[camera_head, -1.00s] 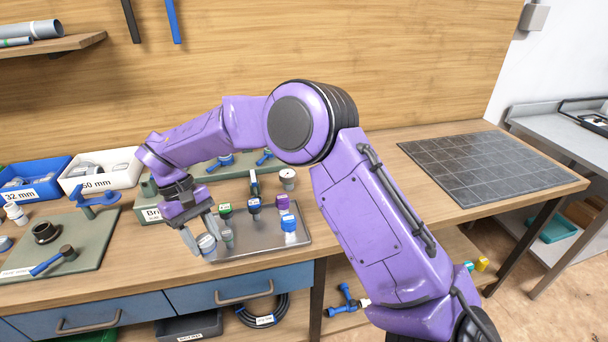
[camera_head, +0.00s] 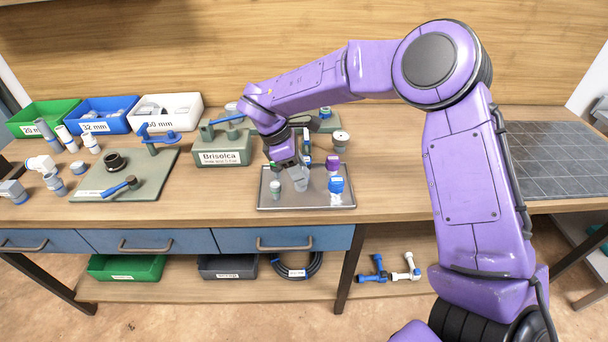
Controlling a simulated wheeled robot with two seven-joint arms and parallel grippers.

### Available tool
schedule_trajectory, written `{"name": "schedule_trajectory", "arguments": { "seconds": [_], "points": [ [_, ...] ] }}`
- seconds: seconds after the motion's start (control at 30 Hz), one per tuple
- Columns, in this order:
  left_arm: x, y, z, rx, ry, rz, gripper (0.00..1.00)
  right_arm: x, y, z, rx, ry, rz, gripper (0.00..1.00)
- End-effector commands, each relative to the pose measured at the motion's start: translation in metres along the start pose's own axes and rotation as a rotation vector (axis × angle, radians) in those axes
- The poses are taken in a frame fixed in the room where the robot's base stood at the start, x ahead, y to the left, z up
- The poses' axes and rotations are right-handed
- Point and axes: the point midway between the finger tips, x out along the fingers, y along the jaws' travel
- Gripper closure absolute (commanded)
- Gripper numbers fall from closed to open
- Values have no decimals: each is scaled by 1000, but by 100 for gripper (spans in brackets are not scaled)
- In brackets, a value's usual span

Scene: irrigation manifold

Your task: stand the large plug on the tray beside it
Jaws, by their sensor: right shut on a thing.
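The metal tray (camera_head: 312,203) lies on the bench in the middle of the view. My right gripper (camera_head: 291,168) is over the tray and shut on a light grey piece, which looks like the large plug (camera_head: 300,182). The plug is partly covered by the fingers and looks roughly upright. I cannot tell whether its lower end touches the tray. A small grey-green fitting (camera_head: 275,189) stands on the tray to its left, and a blue and white fitting (camera_head: 336,185) stands to its right. My left gripper is not in view.
A purple-topped piece (camera_head: 332,163) stands at the tray's back. A grey-green Brisolca block (camera_head: 222,152) is behind left, and a round-topped fitting (camera_head: 341,139) is behind right. A green mat (camera_head: 145,187) with fittings lies further left. The tray's front strip is bare.

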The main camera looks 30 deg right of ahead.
Motion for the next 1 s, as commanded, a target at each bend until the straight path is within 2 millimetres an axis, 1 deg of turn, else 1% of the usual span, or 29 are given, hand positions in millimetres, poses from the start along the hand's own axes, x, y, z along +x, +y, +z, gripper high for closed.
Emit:
{"name": "schedule_trajectory", "arguments": {
  "seconds": [0.03, 0.17, 0.2, 0.3, 0.4, 0.6, 0.77, 0.8, 0.83, 0.87, 1.0],
  "points": [
    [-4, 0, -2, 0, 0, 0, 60, 5, 3, 2, 0, -1, -2, 92],
    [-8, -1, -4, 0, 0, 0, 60, 20, 10, 4, 1, -1, -2, 92],
    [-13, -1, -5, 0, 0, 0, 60, 26, 12, 4, 0, -2, -3, 92],
    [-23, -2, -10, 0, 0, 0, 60, 42, 11, -3, -2, -3, -3, 92],
    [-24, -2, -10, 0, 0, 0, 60, 51, 12, -7, 0, 0, 0, 92],
    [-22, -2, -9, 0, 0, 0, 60, 53, 12, -8, 2, 1, 0, 92],
    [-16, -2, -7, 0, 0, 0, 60, 57, 12, -10, 1, 1, 0, 92],
    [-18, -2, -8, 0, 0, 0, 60, 55, 12, -10, 1, 1, 0, 42],
    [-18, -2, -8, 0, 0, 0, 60, 55, 12, -10, 1, 1, 0, 33],
    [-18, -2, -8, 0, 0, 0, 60, 55, 12, -10, 1, 1, 0, 30],
    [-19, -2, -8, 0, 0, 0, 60, 55, 11, -9, 1, 1, 0, 30]
  ]
}}
